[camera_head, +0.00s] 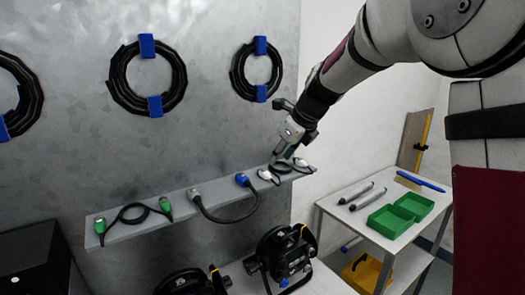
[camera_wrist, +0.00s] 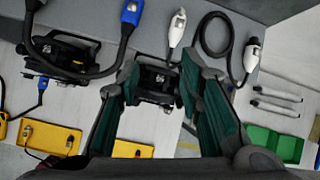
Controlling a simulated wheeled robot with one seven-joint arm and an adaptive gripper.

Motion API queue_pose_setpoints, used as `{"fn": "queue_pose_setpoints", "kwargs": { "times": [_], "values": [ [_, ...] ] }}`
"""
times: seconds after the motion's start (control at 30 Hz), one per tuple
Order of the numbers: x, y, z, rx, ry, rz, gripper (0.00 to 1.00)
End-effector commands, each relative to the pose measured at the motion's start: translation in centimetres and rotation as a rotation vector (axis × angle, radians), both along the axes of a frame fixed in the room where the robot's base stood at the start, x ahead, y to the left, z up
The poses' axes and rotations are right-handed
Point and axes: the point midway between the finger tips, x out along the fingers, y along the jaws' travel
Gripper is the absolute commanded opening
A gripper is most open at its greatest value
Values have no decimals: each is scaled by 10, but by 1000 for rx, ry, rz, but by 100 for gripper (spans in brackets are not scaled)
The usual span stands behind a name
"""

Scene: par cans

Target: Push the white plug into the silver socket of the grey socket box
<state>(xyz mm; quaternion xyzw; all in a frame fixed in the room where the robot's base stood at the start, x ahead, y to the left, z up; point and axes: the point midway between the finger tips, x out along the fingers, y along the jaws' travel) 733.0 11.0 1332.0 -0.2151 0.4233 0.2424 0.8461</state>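Two white plugs on one black looped cable lie at the right end of the wall shelf. The left white plug (camera_head: 265,174) also shows in the wrist view (camera_wrist: 177,30), beyond my fingertips. The right white plug (camera_head: 301,163) is at the upper right in the wrist view (camera_wrist: 252,54). I cannot tell which one the task means. My gripper (camera_head: 287,153) is just above this shelf end. In the wrist view its green-padded fingers (camera_wrist: 162,68) are spread apart with nothing held. I cannot make out a grey socket box or silver socket in either view.
The grey shelf (camera_head: 122,233) also carries a green-ended cable (camera_head: 134,213) and a blue-ended cable (camera_head: 230,218). Black lamps (camera_head: 285,255) stand below. A side table at right holds open green boxes (camera_head: 390,221), grey pens (camera_head: 355,193) and a blue-handled brush (camera_head: 420,182).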

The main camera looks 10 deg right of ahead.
Motion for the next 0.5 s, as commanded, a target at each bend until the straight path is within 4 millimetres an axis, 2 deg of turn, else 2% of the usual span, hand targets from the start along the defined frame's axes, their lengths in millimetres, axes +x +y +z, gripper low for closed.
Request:
{"fn": "queue_pose_setpoints", "kwargs": {
  "times": [0.1,0.2,0.5],
  "values": [
    [23,-2,-12,88,32,-144,33],
    [33,-3,-17,133,47,-215,33],
    [38,-3,-20,156,53,-250,33]
  ]
}}
